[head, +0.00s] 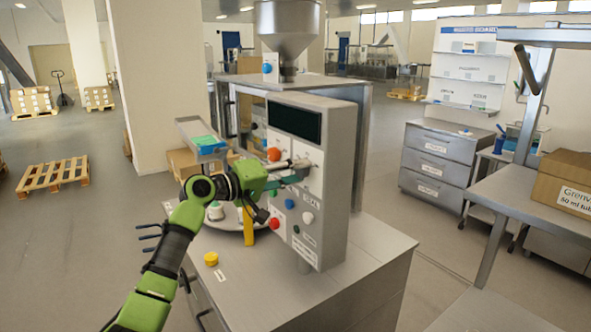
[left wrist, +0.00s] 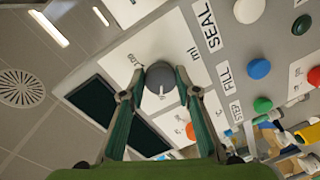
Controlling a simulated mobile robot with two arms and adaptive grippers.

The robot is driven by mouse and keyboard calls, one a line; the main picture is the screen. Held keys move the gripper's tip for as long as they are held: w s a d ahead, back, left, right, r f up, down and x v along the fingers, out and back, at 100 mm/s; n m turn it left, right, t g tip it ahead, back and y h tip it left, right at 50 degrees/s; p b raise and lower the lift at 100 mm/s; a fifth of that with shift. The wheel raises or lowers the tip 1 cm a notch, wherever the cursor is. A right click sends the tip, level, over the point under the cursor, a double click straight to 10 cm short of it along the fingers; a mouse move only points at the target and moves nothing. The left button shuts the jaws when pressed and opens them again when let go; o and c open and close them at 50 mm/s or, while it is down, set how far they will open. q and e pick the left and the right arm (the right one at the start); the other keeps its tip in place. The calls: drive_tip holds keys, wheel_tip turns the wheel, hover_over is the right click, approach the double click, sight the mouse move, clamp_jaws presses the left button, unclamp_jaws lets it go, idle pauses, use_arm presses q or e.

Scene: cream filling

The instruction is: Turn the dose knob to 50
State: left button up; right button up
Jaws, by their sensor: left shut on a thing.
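The dose knob (left wrist: 161,78) is a round grey knob on a white plate marked "ml" on the panel. It has a small pale mark, and the scale figures near it are too small to read surely. My left gripper (left wrist: 160,72) has its two fingers on opposite sides of the knob and is shut on it. In the head view my left gripper (head: 303,168) reaches the front of the filling machine's control panel (head: 328,190), and the knob is hidden there or too small to make out. My right gripper is not in view.
Below the dark display (head: 294,122) the panel carries a blue button (head: 290,204), a white button (head: 308,218) and a red button (head: 275,224). A steel hopper (head: 288,28) stands above. A yellow cap-like piece (head: 211,259) lies on the machine's table (head: 240,295).

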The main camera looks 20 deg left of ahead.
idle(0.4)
use_arm(q)
drive_tip(key=o, duration=1.1)
drive_tip(key=v, duration=1.2)
